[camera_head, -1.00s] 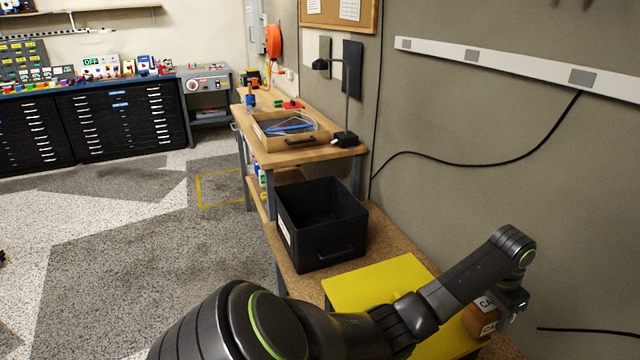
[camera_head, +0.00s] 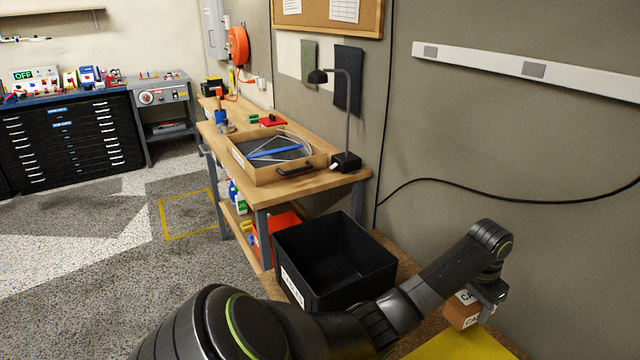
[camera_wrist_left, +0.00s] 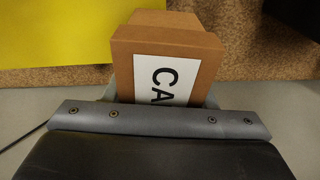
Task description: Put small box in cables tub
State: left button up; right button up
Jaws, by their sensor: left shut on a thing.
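The small box (camera_head: 462,312) is brown cardboard with a white label. My left gripper (camera_head: 484,296) is shut on it and holds it at the right, near the yellow surface. In the left wrist view the small box (camera_wrist_left: 168,58) shows close up, with "CA" readable on its label. The tub (camera_head: 290,287) is a black open bin with a white label on its side, on the cork-coloured bench left of my gripper. It looks empty inside, though my arm covers its lower front part. My right gripper is not in view.
A yellow flat surface (camera_head: 462,346) lies in front of the tub; it also shows in the wrist view (camera_wrist_left: 50,30). A wooden workbench (camera_head: 340,184) with a wooden tray (camera_head: 262,176) and a lamp (camera_head: 347,120) stands behind the tub. The wall (camera_head: 560,150) bounds the right side.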

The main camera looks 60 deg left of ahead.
aim_at(323, 281)
jog(key=j, duration=0.65)
jog(key=k+j+z, duration=0.1)
jog(key=j, duration=0.5)
jog(key=k+j+z, duration=0.1)
jog(key=j, duration=0.55)
